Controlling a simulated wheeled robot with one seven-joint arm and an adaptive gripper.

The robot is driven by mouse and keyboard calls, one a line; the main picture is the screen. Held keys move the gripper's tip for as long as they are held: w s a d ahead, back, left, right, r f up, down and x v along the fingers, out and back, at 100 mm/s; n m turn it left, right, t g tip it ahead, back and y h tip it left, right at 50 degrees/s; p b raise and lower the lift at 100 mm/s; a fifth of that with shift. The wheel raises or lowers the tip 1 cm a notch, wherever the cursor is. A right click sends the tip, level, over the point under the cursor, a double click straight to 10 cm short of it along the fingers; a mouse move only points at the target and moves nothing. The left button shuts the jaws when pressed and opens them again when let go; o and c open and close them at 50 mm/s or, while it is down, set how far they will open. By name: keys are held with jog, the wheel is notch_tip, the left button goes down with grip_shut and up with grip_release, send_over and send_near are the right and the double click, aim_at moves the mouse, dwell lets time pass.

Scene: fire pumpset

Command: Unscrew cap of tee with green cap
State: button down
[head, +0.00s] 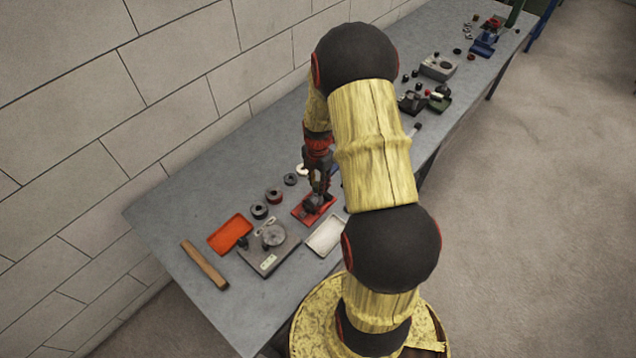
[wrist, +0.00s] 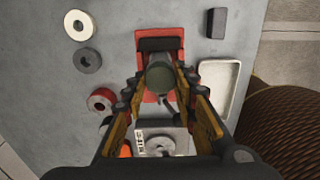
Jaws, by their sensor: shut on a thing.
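The tee sits on a red base plate (wrist: 143,97) on the bench, and its dull green cap (wrist: 160,77) faces the wrist camera. My gripper (wrist: 161,80) comes down over it, with its two fingers on either side of the cap and shut on it. In the head view my gripper (head: 318,188) reaches down to the red base (head: 314,208) near the middle of the bench. The fingers and the cap hide most of the tee's body.
A grey fixture plate (head: 262,248), an orange tray (head: 230,233), a white tray (head: 326,235) and a wooden bar (head: 205,264) lie nearby. Several rings, including a white one (wrist: 79,25), lie beside the red base. More fixtures stand farther along the bench by the wall.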

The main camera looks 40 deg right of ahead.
dwell(0.3)
jog(key=n, duration=0.4)
jog(key=shift+n, duration=0.4)
jog(key=c, duration=1.6)
grip_release()
jog(key=shift+o, duration=0.3)
